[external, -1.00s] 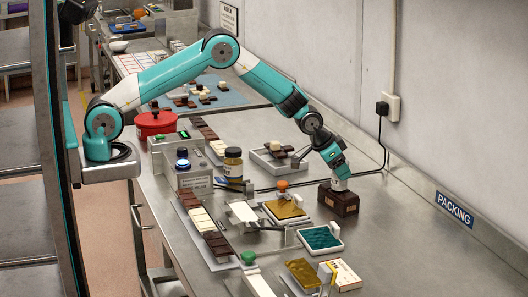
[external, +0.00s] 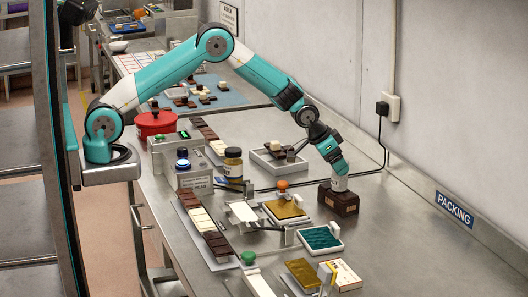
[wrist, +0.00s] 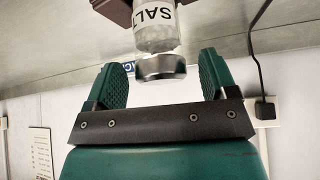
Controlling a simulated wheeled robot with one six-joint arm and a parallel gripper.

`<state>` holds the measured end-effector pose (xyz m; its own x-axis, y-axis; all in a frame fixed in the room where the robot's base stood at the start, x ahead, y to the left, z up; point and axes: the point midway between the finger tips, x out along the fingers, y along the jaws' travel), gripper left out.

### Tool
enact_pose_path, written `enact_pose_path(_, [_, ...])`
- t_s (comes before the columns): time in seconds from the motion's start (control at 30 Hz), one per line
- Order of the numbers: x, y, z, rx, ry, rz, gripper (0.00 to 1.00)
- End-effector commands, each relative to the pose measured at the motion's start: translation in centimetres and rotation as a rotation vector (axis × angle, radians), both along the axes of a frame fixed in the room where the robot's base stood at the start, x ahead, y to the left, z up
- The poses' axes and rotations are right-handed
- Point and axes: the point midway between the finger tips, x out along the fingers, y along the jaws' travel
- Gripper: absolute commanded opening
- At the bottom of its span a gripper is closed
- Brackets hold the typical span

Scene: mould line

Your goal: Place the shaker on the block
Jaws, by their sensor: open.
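The salt shaker (external: 339,184) stands upright on the dark brown block (external: 338,203), near the back of the steel table. In the wrist view the shaker (wrist: 156,38) is clear glass with a white SALT label and a metal cap. Only a corner of the block (wrist: 112,8) shows there, at the top edge. My gripper (external: 337,170) is just above the shaker in the external view. In the wrist view my gripper (wrist: 164,64) is open, with a finger either side of the cap and a visible gap to each.
A white tray with chocolate pieces (external: 272,166) is behind left. A black cable (wrist: 257,70) runs down the wall. Table right of the block is clear.

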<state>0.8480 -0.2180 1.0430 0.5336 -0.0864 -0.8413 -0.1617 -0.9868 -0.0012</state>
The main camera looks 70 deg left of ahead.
Motion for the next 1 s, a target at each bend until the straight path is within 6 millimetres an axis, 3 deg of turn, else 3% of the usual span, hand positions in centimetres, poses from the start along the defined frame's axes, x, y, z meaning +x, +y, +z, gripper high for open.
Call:
enact_pose_path(0.4, [-4.4, 0.7, 6.8, 0.000, -0.003, 0.000, 0.79])
enact_pose_path(0.7, [-5.7, 1.7, 8.6, 0.007, 0.004, 0.015, 0.79])
enact_pose_path(0.77, [-6.6, 3.4, 9.4, 0.021, 0.017, 0.048, 0.79])
enact_pose_path(0.87, [-10.3, 8.8, 11.6, 0.064, 0.059, 0.156, 0.79])
enact_pose_path(0.97, [-16.9, 15.5, 13.9, 0.117, 0.135, 0.313, 0.79])
enact_pose_path(1.0, [-20.1, 17.9, 14.6, 0.137, 0.168, 0.382, 0.79])
